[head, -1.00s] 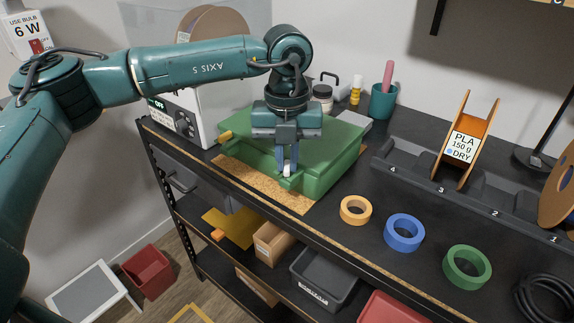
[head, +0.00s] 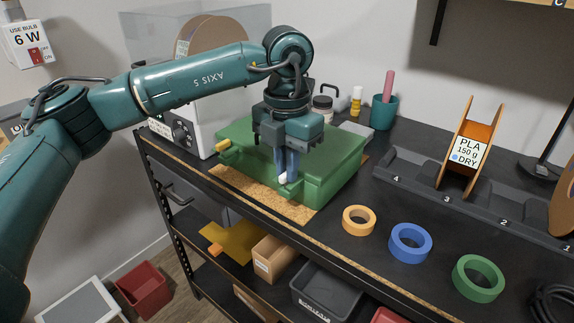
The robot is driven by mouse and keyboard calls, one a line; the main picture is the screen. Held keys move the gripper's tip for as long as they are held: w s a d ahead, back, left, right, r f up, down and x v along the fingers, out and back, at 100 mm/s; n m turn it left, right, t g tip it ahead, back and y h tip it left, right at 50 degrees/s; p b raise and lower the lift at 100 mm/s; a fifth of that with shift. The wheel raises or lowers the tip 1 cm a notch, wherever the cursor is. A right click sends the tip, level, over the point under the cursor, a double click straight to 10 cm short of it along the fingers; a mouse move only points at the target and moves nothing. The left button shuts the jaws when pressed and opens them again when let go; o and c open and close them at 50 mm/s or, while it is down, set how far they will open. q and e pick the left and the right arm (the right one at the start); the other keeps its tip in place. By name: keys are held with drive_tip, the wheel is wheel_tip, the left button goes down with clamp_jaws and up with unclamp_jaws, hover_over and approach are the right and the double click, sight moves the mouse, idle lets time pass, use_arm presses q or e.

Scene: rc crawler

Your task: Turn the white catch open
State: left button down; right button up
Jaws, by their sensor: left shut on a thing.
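The white catch (head: 282,180) is on the front face of a green case (head: 326,186), which stands on a cork mat (head: 252,190) on the black bench. My left gripper (head: 286,178) points down in front of the case and is shut on the white catch. Its fingers hide most of the catch, so how far it is turned cannot be told. A yellow catch (head: 223,145) sticks out at the left end of the case. The lid looks closed. My right gripper is not in view.
Orange (head: 358,220), blue (head: 410,243) and green (head: 478,278) rings lie on the bench at the right. A numbered dark rack (head: 420,180) holds an orange spool (head: 467,150). A clear-covered machine (head: 190,125) stands behind the case at the left.

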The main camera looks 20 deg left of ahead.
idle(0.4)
use_arm(q)
drive_tip(key=c, duration=1.8)
unclamp_jaws()
drive_tip(key=shift+o, duration=0.2)
wheel_tip(320, 180, up, 13)
drive_tip(key=shift+r, duration=0.1)
